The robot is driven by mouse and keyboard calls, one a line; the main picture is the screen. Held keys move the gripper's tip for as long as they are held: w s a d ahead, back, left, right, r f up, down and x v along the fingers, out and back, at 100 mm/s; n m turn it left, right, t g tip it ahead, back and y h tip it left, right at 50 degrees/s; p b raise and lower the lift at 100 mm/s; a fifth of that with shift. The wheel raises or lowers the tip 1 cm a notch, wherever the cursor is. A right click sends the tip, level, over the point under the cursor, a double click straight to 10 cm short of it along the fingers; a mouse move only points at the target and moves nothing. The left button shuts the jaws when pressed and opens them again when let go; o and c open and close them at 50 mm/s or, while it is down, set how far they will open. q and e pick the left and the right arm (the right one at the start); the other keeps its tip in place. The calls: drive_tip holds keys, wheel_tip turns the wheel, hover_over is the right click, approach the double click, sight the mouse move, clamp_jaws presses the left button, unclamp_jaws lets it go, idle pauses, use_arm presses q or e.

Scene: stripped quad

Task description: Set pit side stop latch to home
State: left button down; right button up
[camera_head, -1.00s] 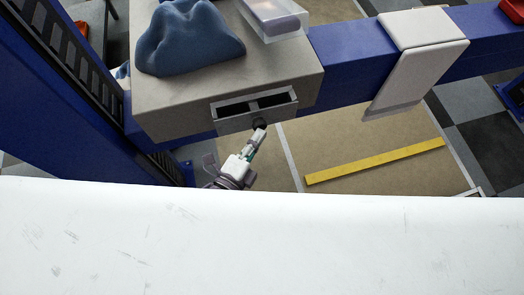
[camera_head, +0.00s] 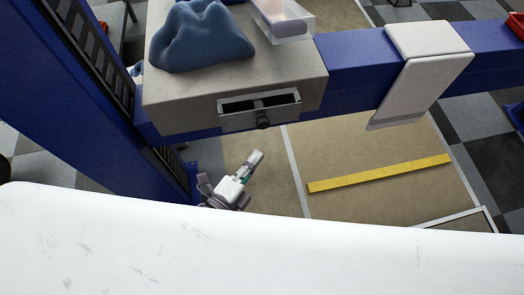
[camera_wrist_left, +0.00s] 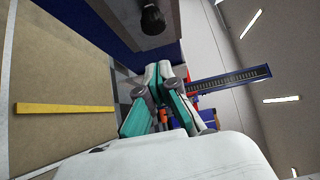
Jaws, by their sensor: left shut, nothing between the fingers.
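The latch appears to be the grey metal bracket (camera_head: 232,124) with two dark openings and a black knob (camera_head: 263,122) on its front, set in the front face of a grey block. The knob sits a little right of the bracket's middle. In the left wrist view the knob (camera_wrist_left: 152,18) shows at the top, ahead of the fingers. My left gripper (camera_head: 257,156) is shut and empty, below the knob and apart from it. Its closed green and grey fingers (camera_wrist_left: 163,70) also show in the left wrist view. My right gripper is not in view.
The grey block (camera_head: 185,108) bears a blue lump (camera_head: 200,38) and a clear box (camera_head: 284,20). A blue beam (camera_head: 350,70) with a white pad (camera_head: 425,75) runs right. A blue column (camera_head: 60,110) stands left. A yellow strip (camera_head: 380,173) lies on the floor.

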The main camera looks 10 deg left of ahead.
use_arm(q)
drive_tip(key=b+v, duration=0.1)
drive_tip(key=v, duration=0.5)
drive_tip(key=shift+s, duration=0.25)
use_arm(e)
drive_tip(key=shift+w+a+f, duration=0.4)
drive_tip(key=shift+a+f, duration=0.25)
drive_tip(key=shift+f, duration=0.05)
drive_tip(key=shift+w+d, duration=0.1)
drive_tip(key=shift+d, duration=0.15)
